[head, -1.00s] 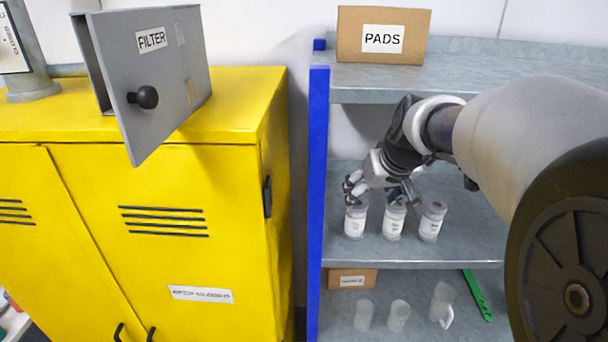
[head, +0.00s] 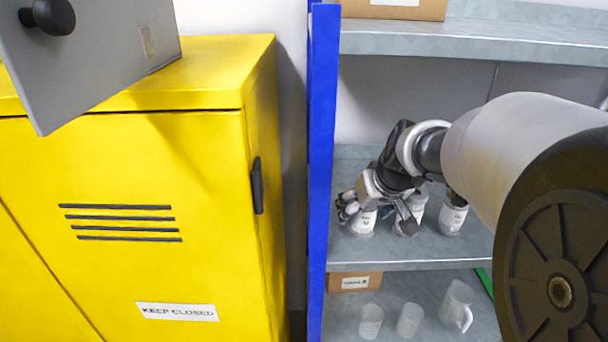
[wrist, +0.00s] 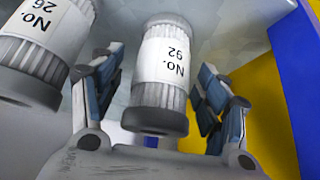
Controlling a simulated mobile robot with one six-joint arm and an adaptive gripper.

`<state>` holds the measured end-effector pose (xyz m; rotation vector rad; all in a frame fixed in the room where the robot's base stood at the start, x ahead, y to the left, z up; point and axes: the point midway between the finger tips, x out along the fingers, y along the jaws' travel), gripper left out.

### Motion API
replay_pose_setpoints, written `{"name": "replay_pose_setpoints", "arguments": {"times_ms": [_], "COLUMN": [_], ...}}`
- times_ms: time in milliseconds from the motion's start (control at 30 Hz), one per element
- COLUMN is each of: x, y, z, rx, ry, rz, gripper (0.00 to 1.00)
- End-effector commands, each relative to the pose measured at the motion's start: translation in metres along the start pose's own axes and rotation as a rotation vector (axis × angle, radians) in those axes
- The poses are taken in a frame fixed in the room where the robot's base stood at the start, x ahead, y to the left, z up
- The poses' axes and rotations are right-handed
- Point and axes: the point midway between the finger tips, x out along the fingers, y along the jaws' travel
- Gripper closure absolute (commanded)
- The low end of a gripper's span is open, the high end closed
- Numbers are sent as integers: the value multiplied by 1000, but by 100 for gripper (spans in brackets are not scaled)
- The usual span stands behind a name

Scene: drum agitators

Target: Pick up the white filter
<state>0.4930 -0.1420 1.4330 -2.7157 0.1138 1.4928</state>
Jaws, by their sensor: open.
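Three white cylindrical filters with paper labels stand upright on the middle shelf. The left one (head: 363,222), middle one (head: 411,208) and right one (head: 453,215) are partly covered by my arm in the head view. My gripper (head: 377,214) is open at the left filter. In the wrist view a filter labelled No. 92 (wrist: 163,62) lies between the spread fingers of my gripper (wrist: 161,70), with a gap visible on each side. A second filter, No. 26 (wrist: 40,45), is outside the fingers at the left.
A blue shelf post (head: 322,150) is close to the left filter; it shows in the wrist view (wrist: 297,75). A yellow cabinet (head: 120,170) with a grey box (head: 100,50) stands left. Clear cups (head: 371,320) and a small carton (head: 355,281) are on the shelf below.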

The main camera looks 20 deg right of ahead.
Motion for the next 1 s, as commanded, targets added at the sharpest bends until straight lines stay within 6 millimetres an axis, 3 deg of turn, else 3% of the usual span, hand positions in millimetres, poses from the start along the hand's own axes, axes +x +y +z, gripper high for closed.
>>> {"name": "replay_pose_setpoints", "arguments": {"times_ms": [200,1000], "x": [-1,-1], "y": [0,0], "z": [-1,-1], "rx": [0,0], "ry": [2,2], "rz": [1,1], "gripper": [33,84]}}
